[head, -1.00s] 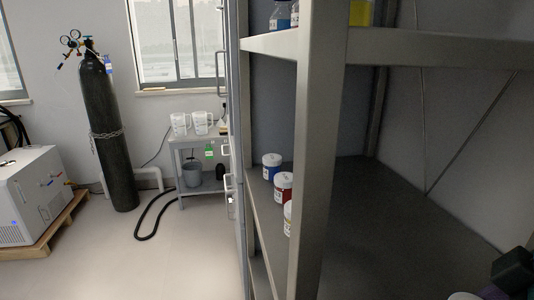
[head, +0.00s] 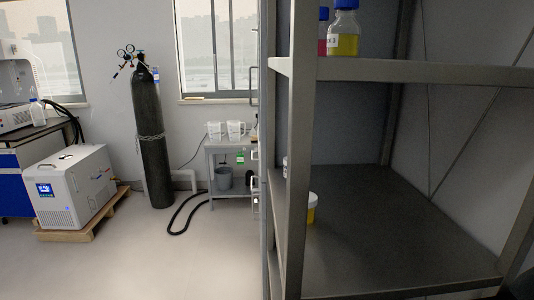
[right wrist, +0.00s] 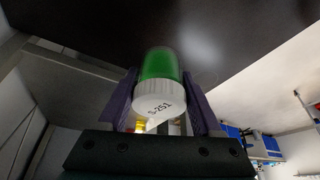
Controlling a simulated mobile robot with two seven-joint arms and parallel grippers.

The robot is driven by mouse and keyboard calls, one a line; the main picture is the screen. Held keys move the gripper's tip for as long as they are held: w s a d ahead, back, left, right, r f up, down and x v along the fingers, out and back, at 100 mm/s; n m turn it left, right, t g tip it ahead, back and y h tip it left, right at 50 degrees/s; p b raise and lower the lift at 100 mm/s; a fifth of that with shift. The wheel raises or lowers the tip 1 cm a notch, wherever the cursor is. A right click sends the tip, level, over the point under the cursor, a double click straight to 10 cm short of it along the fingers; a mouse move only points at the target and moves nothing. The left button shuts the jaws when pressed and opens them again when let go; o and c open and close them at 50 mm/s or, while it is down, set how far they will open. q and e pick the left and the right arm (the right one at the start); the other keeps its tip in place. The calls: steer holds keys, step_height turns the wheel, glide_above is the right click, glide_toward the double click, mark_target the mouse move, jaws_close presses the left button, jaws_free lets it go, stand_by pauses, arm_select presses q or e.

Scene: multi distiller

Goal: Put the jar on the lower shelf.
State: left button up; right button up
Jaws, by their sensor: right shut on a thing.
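In the right wrist view my right gripper (right wrist: 161,101) is shut on a jar (right wrist: 160,78) with a green body and a white lid bearing a printed label. The jar sits between the two purple fingers, its lid toward the camera. A dark shelf surface fills the upper part of that view. In the head view the lower shelf (head: 400,245) is a wide grey board with much bare room. The held jar cannot be made out there. My left gripper is not in view.
A yellow jar with a white lid (head: 312,208) stands on the lower shelf, partly behind the front post (head: 298,150). Bottles (head: 343,35) stand on the upper shelf (head: 420,70). A gas cylinder (head: 152,140) and a chiller (head: 75,185) stand left; the floor between is open.

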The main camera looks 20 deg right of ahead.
steer(key=w+a+r+m+p, duration=0.15)
steer(key=a+r, duration=0.25)
steer(key=r, duration=0.4)
steer(key=w+a+r+p, duration=0.1)
steer(key=w+a+r, duration=0.25)
steer(key=r, duration=0.55)
steer(key=w+a+r+m+p, duration=0.1)
steer(key=w+a+r, duration=0.1)
steer(key=a+r, duration=0.45)
step_height(320, 180, up, 40)
steer(key=d+p, duration=0.1)
steer(key=p, duration=3.7)
steer(key=shift+d+f+h, duration=0.15)
steer(key=shift+d+h, duration=0.15)
steer(key=shift+h, duration=0.1)
steer(key=shift+s+f, duration=0.1)
